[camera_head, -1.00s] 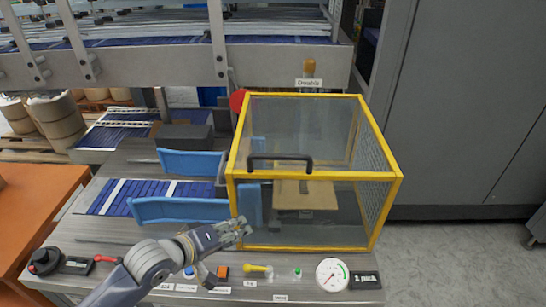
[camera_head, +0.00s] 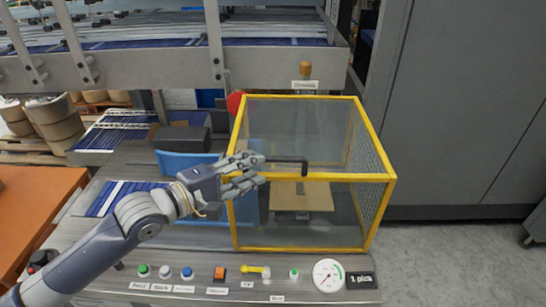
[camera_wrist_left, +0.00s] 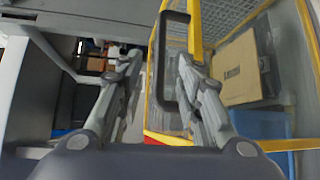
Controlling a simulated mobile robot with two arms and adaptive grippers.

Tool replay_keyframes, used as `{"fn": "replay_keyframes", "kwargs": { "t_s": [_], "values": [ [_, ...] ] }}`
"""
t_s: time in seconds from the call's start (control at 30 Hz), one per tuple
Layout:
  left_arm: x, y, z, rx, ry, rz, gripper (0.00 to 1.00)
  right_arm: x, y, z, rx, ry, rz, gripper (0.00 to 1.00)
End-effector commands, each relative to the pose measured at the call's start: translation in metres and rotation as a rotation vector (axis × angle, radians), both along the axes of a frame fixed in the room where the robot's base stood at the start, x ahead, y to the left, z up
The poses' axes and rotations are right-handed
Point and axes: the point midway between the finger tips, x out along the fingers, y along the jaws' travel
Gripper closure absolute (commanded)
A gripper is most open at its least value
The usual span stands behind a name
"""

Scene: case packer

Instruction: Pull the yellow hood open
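The yellow hood (camera_head: 300,248) is a yellow-framed box with clear and mesh panels, standing down over the machine bed at centre right. Its black handle (camera_head: 290,160) runs along the upper front edge. My left gripper (camera_head: 260,170) is at the handle's left end, with its fingers spread and pointing right. In the left wrist view the handle's long bar (camera_wrist_left: 158,65) shows between the open fingers, nearer the right one; I cannot tell whether they touch. The hood's yellow frame (camera_wrist_left: 195,30) is close behind it. My right gripper is not in view.
A cardboard piece (camera_head: 302,196) lies inside the hood. Coloured buttons, a yellow switch (camera_head: 252,269) and a gauge (camera_head: 328,275) line the front panel below. A red round part (camera_head: 236,103) is at the hood's back left corner. A grey cabinet (camera_head: 460,100) stands on the right.

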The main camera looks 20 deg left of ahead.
Motion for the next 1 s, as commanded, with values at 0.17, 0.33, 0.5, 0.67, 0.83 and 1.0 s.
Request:
{"fn": "replay_keyframes", "kwargs": {
  "t_s": [0.17,0.33,0.5,0.67,0.83,1.0],
  "values": [
    [0.020,-0.012,0.000,-0.001,-0.002,-0.001,0.67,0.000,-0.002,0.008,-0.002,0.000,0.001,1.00],
    [0.040,-0.023,-0.004,0.000,-0.001,0.000,0.67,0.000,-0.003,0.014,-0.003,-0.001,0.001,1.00],
    [0.056,-0.032,-0.008,0.000,0.000,0.000,0.67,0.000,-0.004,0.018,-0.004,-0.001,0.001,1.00],
    [0.062,-0.036,-0.010,0.001,0.000,0.000,0.67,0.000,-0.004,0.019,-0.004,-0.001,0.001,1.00],
    [0.063,-0.036,-0.011,0.003,0.001,0.000,0.67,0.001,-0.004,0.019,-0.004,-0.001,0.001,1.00],
    [0.063,-0.036,-0.011,0.003,0.001,-0.001,0.76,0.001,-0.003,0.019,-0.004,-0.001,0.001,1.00]
  ]
}}
